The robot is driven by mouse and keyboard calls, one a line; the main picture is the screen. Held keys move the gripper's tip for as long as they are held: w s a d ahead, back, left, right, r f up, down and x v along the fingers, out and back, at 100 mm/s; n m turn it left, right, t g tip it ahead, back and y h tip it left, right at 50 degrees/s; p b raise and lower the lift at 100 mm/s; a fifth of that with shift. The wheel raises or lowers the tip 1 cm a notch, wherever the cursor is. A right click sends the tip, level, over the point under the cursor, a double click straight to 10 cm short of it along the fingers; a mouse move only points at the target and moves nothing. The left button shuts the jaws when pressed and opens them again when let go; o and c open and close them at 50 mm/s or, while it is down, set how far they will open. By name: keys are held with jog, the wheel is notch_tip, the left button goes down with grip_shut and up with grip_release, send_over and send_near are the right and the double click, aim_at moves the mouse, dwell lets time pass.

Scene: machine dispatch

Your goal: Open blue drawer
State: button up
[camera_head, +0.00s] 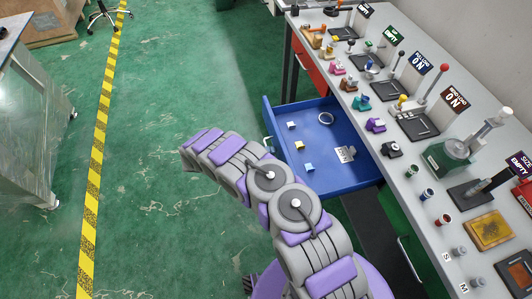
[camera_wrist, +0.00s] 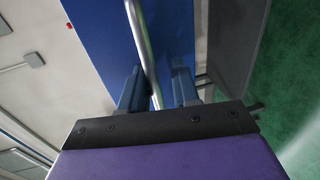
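The blue drawer (camera_head: 335,175) is pulled well out from under the bench in the head view. Small blocks, a ring and a white item lie in it. Its metal handle (camera_head: 269,146) shows at the front panel, beside my arm. In the wrist view, the handle bar (camera_wrist: 144,50) crosses the blue front (camera_wrist: 95,35) and runs between the two fingers of my gripper (camera_wrist: 158,88). The left finger is close to the bar; a gap shows to the right finger. Contact cannot be told. My gripper is hidden in the head view.
The bench (camera_head: 405,185) carries several tools and small items above the drawer. A red drawer (camera_head: 308,68) lies farther along and a green one (camera_head: 398,230) nearer. Open green floor (camera_head: 170,90) lies left of the drawer, with a yellow stripe (camera_head: 98,140).

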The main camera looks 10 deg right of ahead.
jog(key=shift+d+r, duration=0.1)
jog(key=shift+r, duration=0.05)
jog(key=p+v, duration=0.1)
jog(key=v, duration=1.6)
jog(key=shift+p, duration=0.35)
jog(key=shift+w, duration=0.1)
jog(key=s+d+r+g+y, duration=0.2)
jog(key=d+r, duration=0.5)
jog(key=r, duration=0.4)
jog(key=s+d+r+g+y, duration=0.25)
jog(key=d+r, duration=0.35)
jog(key=r, duration=0.4)
jog(key=s+d+r+y, duration=0.55)
jog(key=s+r, duration=0.35)
jog(key=s, duration=0.3)
jog(key=s+a+t+y, duration=0.1)
jog(key=s+y, duration=0.1)
jog(key=s, duration=0.9)
jog(key=s+a+r+t+y, duration=0.1)
jog(key=s+a+y, duration=0.1)
jog(key=s, duration=0.9)
jog(key=shift+s+r+y, duration=0.3)
jog(key=shift+y, duration=0.5)
